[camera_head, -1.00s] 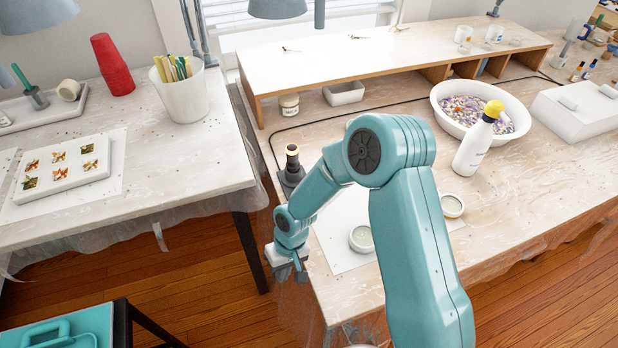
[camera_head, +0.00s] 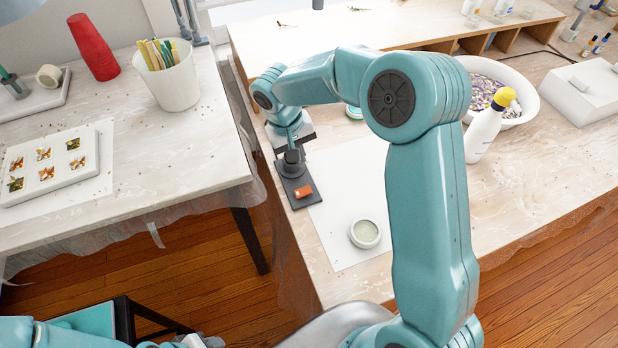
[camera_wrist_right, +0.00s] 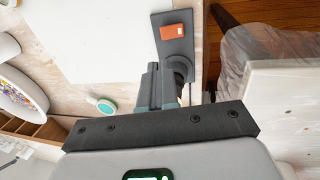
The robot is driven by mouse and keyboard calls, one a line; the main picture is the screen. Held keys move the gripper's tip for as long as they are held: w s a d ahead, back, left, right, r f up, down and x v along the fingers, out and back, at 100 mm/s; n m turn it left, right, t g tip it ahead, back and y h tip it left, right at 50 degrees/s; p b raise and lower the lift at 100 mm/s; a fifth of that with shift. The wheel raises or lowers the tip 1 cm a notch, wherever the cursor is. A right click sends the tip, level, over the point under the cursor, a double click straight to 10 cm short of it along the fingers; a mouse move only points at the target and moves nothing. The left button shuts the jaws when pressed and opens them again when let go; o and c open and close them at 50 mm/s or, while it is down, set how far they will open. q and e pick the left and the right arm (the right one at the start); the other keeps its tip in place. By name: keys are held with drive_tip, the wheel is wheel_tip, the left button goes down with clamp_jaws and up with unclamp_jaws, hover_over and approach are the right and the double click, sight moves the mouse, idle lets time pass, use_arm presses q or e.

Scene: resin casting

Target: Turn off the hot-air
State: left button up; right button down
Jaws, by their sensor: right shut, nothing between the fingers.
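The hot-air tool (camera_head: 292,167) stands upright on a dark base plate (camera_head: 299,204) near the left edge of the workbench. An orange-red switch (camera_head: 304,191) sits on the plate's near part. The right wrist view also shows the switch (camera_wrist_right: 173,31) and plate (camera_wrist_right: 177,51). My right gripper (camera_head: 291,144) is shut and empty. It hangs over the hot-air tool and hides its top; whether they touch is unclear. The gripper (camera_wrist_right: 160,82) covers part of the tool in the right wrist view. My left gripper (camera_head: 203,341) shows only partly at the bottom edge; its fingers are unclear.
A white sheet (camera_head: 335,232) with a small round pot (camera_head: 365,234) lies right of the plate. A bottle with a yellow cap (camera_head: 486,130) and a white bowl (camera_head: 527,97) stand farther right. A gap separates the workbench from the left table (camera_head: 190,185).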

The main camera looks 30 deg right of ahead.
drive_tip(key=p, duration=0.2)
approach(311, 189)
drive_tip(key=f, duration=0.2)
drive_tip(key=d+f, duration=0.1)
drive_tip(key=f, duration=0.2)
drive_tip(key=shift+f, duration=0.1)
drive_tip(key=shift+s+d+f, duration=0.1)
drive_tip(key=shift+d+f, duration=0.1)
drive_tip(key=shift+f, duration=0.6)
